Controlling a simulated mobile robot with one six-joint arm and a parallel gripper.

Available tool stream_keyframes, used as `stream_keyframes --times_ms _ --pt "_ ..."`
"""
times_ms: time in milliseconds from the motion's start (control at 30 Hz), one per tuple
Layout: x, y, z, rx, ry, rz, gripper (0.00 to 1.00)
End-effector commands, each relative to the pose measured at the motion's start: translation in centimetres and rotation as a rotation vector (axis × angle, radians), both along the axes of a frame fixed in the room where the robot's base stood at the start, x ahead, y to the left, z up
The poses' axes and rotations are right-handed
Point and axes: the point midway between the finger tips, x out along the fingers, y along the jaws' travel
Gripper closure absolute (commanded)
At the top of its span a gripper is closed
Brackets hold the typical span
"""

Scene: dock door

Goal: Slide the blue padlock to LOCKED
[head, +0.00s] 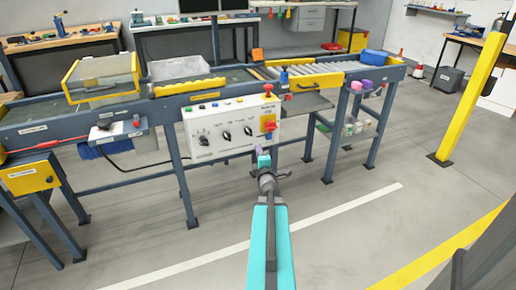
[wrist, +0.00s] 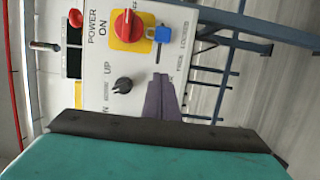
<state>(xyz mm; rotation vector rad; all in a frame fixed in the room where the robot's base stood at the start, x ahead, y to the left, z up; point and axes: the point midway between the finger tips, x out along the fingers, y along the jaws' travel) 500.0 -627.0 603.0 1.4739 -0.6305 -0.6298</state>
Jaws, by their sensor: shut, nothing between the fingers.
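The blue padlock (wrist: 162,33) shows in the wrist view on the white control panel (wrist: 100,60). It sits just right of the red rotary switch (wrist: 127,22) on its yellow plate, at the upper end of a short dark slot. In the head view my gripper (head: 265,165) is in front of the panel's lower right corner; I cannot make out the padlock clearly there.
The panel (head: 215,135) carries several dark knobs and a red switch on yellow (head: 269,125). A conveyor with rollers (head: 320,68) runs behind it. A yellow post (head: 470,95) stands at right. The floor in front is clear.

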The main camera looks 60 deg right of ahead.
Motion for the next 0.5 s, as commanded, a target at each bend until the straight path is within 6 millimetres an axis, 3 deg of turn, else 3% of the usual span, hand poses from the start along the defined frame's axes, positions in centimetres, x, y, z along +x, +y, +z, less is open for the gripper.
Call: stream_keyframes --times_ms 233,500 --pt "-1.7 1.9 0.1 0.0 0.0 0.001 1.0" --pt "-2.5 2.7 0.3 0.002 0.001 0.002 1.0"
